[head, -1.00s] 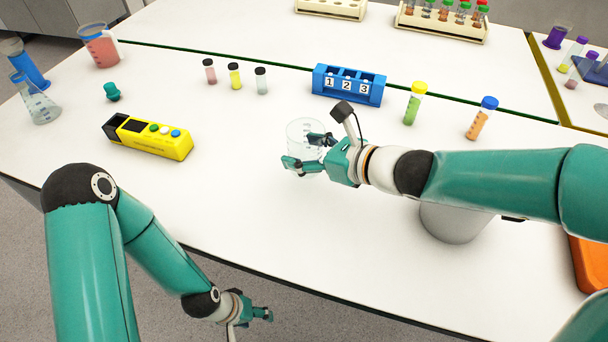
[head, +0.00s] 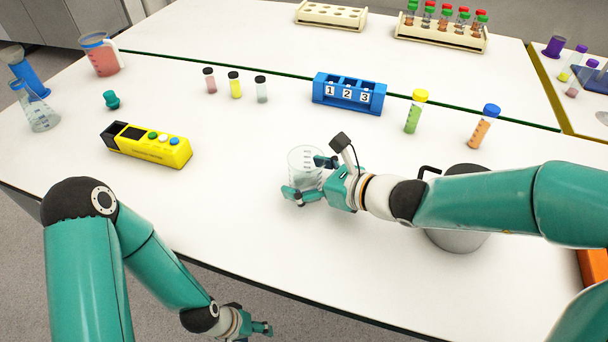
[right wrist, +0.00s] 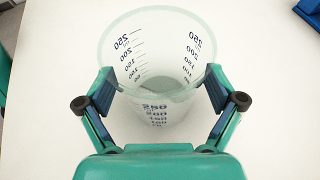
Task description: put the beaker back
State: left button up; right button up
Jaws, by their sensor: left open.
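A clear beaker (head: 300,160) with blue markings stands upright near the middle of the white table. It fills the middle of the right wrist view (right wrist: 155,60), open rim towards the camera, and looks empty. My right gripper (head: 309,177) has a finger against each side of the beaker and is shut on it. I cannot tell whether its base touches the table. My left gripper (head: 262,329) is open and empty, low in the head view beyond the table's front edge.
A blue numbered rack (head: 348,94) stands behind the beaker, a yellow box (head: 150,147) to its left. Green (head: 415,113) and orange (head: 483,128) tubes stand to the right. A grey pot (head: 458,240) sits under my right arm. The table's front middle is clear.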

jog(key=shift+d, duration=0.1)
jog(key=p+v, duration=0.1)
jog(key=v, duration=0.9)
jog(key=shift+s+d+r, duration=0.2)
jog(key=shift+d, duration=0.05)
jog(key=shift+s+d+r+p, duration=0.15)
jog(key=shift+s+d+p, duration=0.15)
jog(key=shift+s+d, duration=0.1)
